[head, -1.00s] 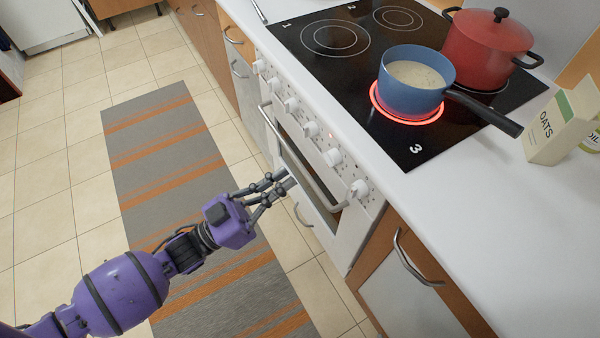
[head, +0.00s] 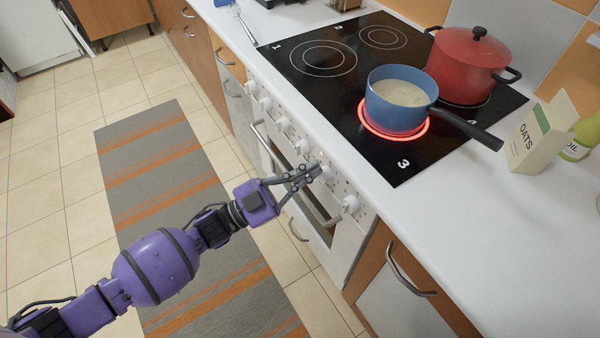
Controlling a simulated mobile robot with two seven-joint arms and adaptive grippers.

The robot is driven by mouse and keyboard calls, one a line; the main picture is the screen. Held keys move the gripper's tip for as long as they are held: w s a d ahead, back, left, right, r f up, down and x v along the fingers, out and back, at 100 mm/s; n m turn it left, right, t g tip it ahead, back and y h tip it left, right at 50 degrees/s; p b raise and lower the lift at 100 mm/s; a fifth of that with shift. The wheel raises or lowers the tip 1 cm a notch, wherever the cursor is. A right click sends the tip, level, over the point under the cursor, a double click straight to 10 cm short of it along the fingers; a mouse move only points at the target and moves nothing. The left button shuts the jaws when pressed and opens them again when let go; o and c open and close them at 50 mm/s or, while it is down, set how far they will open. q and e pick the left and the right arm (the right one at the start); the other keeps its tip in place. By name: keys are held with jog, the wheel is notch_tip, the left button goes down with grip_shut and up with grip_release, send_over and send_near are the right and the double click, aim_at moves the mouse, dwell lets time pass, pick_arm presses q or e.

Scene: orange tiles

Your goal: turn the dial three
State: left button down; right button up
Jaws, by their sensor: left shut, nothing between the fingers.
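A row of white dials runs along the white front panel of the stove; the marks beside them are too small to read. My left gripper (head: 313,172) is shut and empty. Its fingertips are at a white dial (head: 327,172), the second from the near end of the row, and partly cover it; I cannot tell whether they touch. The nearest dial (head: 350,205) is to its right. The burner marked 3 (head: 408,138) glows red on the black cooktop (head: 330,95), and a blue saucepan (head: 402,96) with pale contents stands on it. My right gripper is not in view.
A red lidded pot (head: 466,68) stands behind the saucepan, whose dark handle points right. An oats carton (head: 528,143) and an oil bottle (head: 580,140) stand on the counter. The oven handle (head: 290,172) runs below the dials. A striped rug (head: 160,160) covers the floor.

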pick_arm(q)
jog(key=shift+w+a+f, duration=0.2)
jog(key=shift+f, duration=0.5)
jog(key=n, duration=0.2)
jog(key=w+n+t, duration=0.1)
jog(key=n, duration=0.1)
jog(key=a+f+n+t+y, duration=0.1)
jog(key=n, duration=0.1)
jog(key=shift+w, duration=0.15)
